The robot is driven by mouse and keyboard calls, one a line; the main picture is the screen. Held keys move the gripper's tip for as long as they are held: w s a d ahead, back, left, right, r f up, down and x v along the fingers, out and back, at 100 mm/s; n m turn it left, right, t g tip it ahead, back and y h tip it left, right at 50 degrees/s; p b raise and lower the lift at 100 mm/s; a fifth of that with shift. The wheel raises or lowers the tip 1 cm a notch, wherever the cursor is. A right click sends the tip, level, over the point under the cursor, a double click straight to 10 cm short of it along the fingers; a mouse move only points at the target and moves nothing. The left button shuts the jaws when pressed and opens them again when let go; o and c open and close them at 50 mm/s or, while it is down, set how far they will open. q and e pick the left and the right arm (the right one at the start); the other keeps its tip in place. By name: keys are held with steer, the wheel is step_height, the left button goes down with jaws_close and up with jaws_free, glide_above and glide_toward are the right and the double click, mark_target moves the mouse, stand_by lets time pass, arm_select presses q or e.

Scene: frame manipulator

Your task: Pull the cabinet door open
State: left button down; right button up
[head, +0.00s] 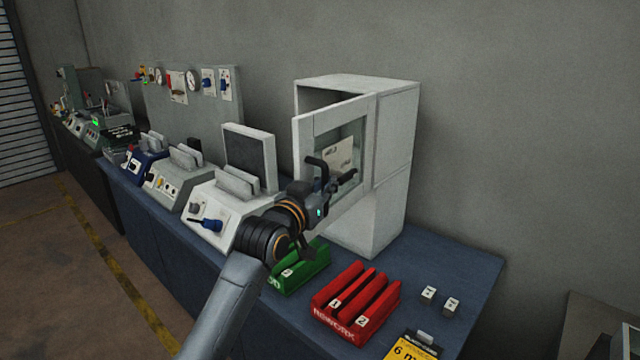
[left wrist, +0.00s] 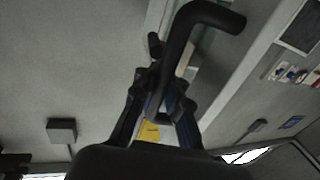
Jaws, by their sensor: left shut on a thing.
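The white cabinet (head: 392,130) stands on the blue bench against the wall. Its glass-paned door (head: 304,150) is partly open. The door's left edge stands out from the body, with a dark gap above it. A black bent handle (head: 318,163) is on the door front; it also shows large in the left wrist view (left wrist: 184,32). My left gripper (head: 332,186) is at the door front, shut on the handle; in the left wrist view its fingers (left wrist: 160,98) close around the handle's lower part. The exact contact is dark and partly hidden. My right gripper is out of view.
A white device with a dark screen (head: 250,155) stands left of the door. Small blocks (head: 428,294) lie at right.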

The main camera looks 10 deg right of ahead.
arm_select(q)
steer(key=shift+w+a+f, duration=0.2)
steer(key=shift+a+f, duration=0.05)
steer(key=shift+f, duration=0.15)
steer(key=c, duration=1.4)
jaws_free()
steer(key=shift+s+a+r, duration=0.1)
steer(key=shift+s+r, duration=0.05)
steer(key=shift+c, duration=0.2)
steer(key=shift+o, duration=0.4)
steer(key=shift+s+a+r, duration=0.2)
steer(key=shift+r, duration=0.05)
steer(key=v, duration=1.2)
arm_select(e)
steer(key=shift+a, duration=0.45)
